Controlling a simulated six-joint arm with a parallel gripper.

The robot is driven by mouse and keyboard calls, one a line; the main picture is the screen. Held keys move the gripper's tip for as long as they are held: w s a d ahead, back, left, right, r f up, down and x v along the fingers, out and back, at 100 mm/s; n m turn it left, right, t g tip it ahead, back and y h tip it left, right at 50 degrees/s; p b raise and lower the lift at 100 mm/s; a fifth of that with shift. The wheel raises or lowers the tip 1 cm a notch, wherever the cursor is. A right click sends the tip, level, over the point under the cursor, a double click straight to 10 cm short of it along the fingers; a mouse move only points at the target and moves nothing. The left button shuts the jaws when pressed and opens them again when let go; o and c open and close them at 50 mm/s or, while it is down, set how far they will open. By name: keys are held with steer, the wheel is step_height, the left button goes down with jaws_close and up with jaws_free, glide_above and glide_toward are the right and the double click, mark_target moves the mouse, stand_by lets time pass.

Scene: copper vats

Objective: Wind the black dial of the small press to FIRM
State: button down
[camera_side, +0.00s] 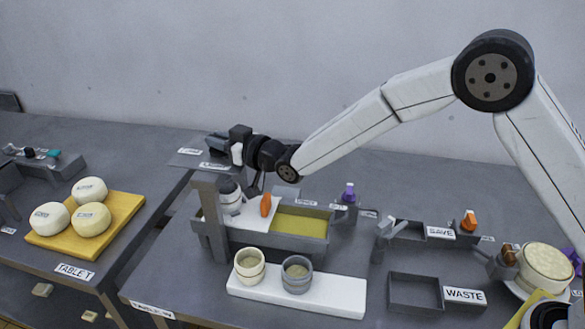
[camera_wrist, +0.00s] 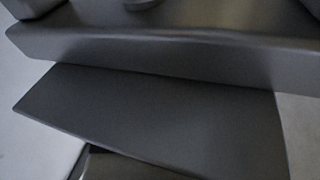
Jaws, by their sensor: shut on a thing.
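My gripper (camera_side: 218,147) is at the back left of the near table in the side view, above and behind a grey upright frame (camera_side: 210,232). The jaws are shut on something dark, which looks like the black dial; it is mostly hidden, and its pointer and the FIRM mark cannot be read. I cannot tell which grey parts belong to the small press. The wrist view shows a dark grey bar (camera_wrist: 160,50) close up, with a flat grey slab (camera_wrist: 150,112) below it.
A trough (camera_side: 300,222) with yellow-green contents stands in front of my gripper. Two small pots stand on a white board (camera_side: 330,297). A yellow board (camera_side: 125,215) with three pale rounds is on the left table. A WASTE bin (camera_side: 415,307) stands right.

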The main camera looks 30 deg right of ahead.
steer(key=shift+r+m+t+h, duration=0.1)
steer(key=shift+m+t+h, duration=0.2)
steer(key=shift+m+h, duration=0.15)
steer(key=c, duration=0.6)
jaws_free()
steer(key=shift+o, duration=0.2)
steer(key=shift+s, duration=0.1)
steer(key=v, duration=0.7)
steer(key=shift+s, duration=0.25)
steer(key=shift+d, duration=0.15)
